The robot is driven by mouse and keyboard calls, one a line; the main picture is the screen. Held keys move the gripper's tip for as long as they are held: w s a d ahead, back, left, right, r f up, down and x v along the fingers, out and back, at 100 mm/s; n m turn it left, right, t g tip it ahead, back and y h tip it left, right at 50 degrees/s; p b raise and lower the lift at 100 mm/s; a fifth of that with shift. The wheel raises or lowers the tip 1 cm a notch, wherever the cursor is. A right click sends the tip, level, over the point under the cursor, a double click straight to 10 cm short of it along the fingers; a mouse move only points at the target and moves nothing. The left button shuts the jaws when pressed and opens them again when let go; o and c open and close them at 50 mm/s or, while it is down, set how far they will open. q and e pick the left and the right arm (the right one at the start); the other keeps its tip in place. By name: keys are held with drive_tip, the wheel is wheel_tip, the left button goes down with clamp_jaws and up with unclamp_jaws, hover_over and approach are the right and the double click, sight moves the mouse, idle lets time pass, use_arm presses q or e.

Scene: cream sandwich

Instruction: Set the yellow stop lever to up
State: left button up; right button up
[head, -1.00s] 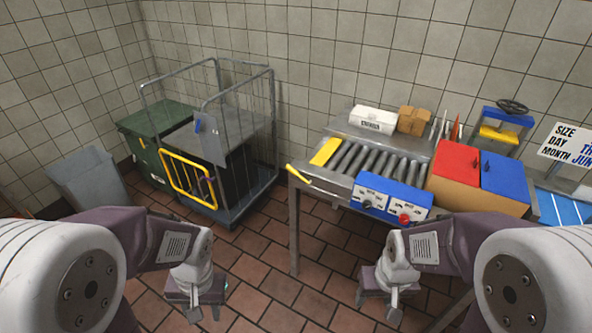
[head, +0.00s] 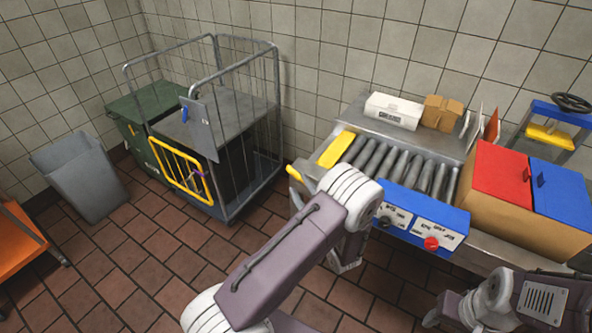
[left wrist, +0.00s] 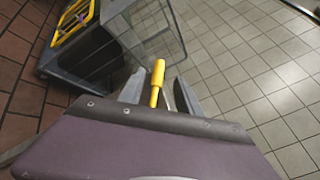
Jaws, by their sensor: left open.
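The yellow stop lever (head: 294,173) shows at the left end of the roller conveyor (head: 388,160) in the head view, its lower part hidden behind my left arm. In the left wrist view the lever's yellow grip (left wrist: 157,80) stands between the two fingers of my left gripper (left wrist: 160,88). That gripper is open around the lever, and I cannot tell whether either finger touches it.
A blue control box (head: 425,215) with a red button is at the conveyor's front. A cardboard box (head: 500,215) with red and blue lids stands right of it. A wire cage cart (head: 235,205) and a grey bin (head: 80,178) stand left. Tiled floor (head: 150,260) between them is free.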

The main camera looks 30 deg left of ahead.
sight(292, 173)
use_arm(q)
drive_tip(key=x, duration=0.9)
drive_tip(key=shift+w+f+p, duration=0.15)
drive_tip(key=shift+p, duration=0.15)
clamp_jaws()
idle(0.8)
